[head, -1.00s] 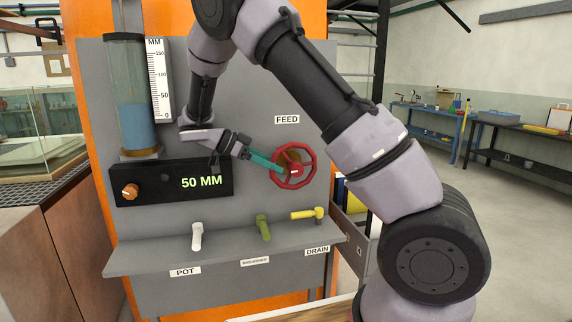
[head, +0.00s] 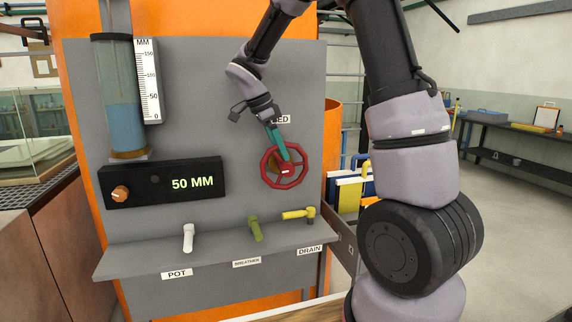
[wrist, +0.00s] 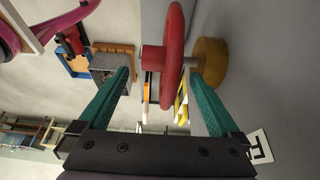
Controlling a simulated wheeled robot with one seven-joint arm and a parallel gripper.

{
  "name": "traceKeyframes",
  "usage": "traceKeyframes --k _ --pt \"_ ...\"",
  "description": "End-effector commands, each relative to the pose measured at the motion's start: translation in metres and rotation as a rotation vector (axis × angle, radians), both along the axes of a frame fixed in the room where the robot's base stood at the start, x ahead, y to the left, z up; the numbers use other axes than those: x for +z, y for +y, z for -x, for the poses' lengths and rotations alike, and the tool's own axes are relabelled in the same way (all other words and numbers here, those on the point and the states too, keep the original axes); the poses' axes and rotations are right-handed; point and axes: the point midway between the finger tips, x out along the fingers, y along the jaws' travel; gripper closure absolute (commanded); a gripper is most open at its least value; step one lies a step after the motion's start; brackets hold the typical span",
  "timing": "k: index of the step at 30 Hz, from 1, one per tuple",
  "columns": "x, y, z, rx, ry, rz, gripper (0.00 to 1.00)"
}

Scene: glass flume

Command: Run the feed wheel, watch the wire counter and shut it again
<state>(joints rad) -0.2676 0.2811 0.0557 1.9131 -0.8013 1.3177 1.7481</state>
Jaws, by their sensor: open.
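The red feed wheel (head: 264,167) is on the grey panel, under the partly covered FEED label (head: 281,119). In the wrist view its red rim (wrist: 175,60) is edge-on between my spread fingers, with a brass hub (wrist: 209,62) on the panel side. My gripper (head: 279,143) comes from above and overlaps the wheel's upper part. It is open, one finger on the panel side and one outside; I cannot tell if either touches. A lit display (head: 194,183) reads 50 MM. No counter is labelled as a wire counter.
A glass cylinder with blue water (head: 126,124) stands beside a MM scale (head: 149,82). Below are white POT (head: 188,237), green BREATHER (head: 254,228) and yellow DRAIN (head: 297,214) handles on a ledge. An orange knob (head: 120,194) sits by the display. Benches stand at right.

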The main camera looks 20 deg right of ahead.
Motion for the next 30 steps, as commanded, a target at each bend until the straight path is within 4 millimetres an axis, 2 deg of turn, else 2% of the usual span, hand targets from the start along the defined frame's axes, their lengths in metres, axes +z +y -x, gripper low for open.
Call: traceKeyframes --k 3,9,21,23,24,28,29,30 --pt "-0.021 -0.009 0.001 -0.002 0.004 0.001 0.01" --pt "-0.044 -0.019 0.0 0.0 0.001 0.001 0.01" --pt "-0.051 -0.021 0.0 0.0 -0.001 0.001 0.01" --pt "-0.051 -0.021 0.0 0.0 -0.001 0.001 0.24" --pt "-0.051 -0.021 0.0 0.0 -0.001 0.001 0.4" --pt "-0.051 -0.021 0.0 0.0 -0.001 0.001 0.89" --pt "-0.051 -0.021 0.0 0.0 -0.001 0.001 1.0" --pt "-0.051 -0.021 0.0 0.0 -0.001 0.001 1.0"
